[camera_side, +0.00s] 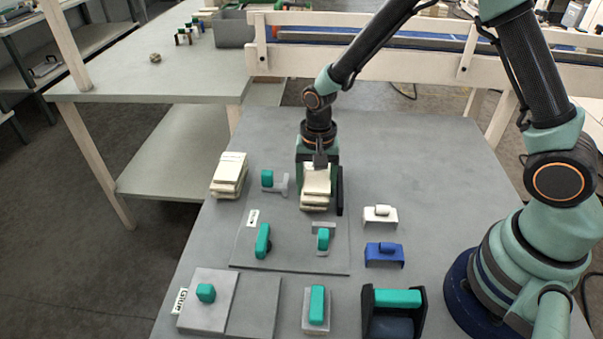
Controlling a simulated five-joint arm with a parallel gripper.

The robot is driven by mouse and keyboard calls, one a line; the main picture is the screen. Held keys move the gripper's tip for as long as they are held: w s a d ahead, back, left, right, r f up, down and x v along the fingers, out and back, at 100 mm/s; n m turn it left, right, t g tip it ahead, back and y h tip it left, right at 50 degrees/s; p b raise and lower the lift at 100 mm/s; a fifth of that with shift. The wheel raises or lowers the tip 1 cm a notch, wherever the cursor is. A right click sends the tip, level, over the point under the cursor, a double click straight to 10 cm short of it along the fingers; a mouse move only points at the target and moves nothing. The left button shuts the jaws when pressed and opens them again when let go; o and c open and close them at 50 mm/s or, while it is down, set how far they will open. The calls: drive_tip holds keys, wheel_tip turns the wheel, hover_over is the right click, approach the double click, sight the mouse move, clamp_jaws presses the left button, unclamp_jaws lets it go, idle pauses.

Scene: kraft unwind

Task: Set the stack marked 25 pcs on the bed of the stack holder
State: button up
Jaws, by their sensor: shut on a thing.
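My gripper (320,171) points down at the back middle of the grey table and is shut on a cream stack (316,188) of flat pieces. The stack sits low between the jaws; I cannot tell whether it touches the table. A second cream stack (229,174), slightly uneven, lies to the left, apart from the gripper. No 25 pcs mark is readable on either stack. A dark open holder (370,325) with two side walls and a teal bar across its top stands at the front right. I cannot tell for sure whether it is the stack holder.
A grey board (290,255) with teal-handled pieces lies in front of the gripper. A white piece (380,216) and a blue piece (384,255) stand to its right. A labelled grey plate (215,315) is at front left. A white rail (360,62) runs behind the table.

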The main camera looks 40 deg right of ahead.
drive_tip(key=shift+f, duration=0.1)
drive_tip(key=o, duration=1.5)
drive_tip(key=shift+c, duration=0.2)
drive_tip(key=shift+r, duration=4)
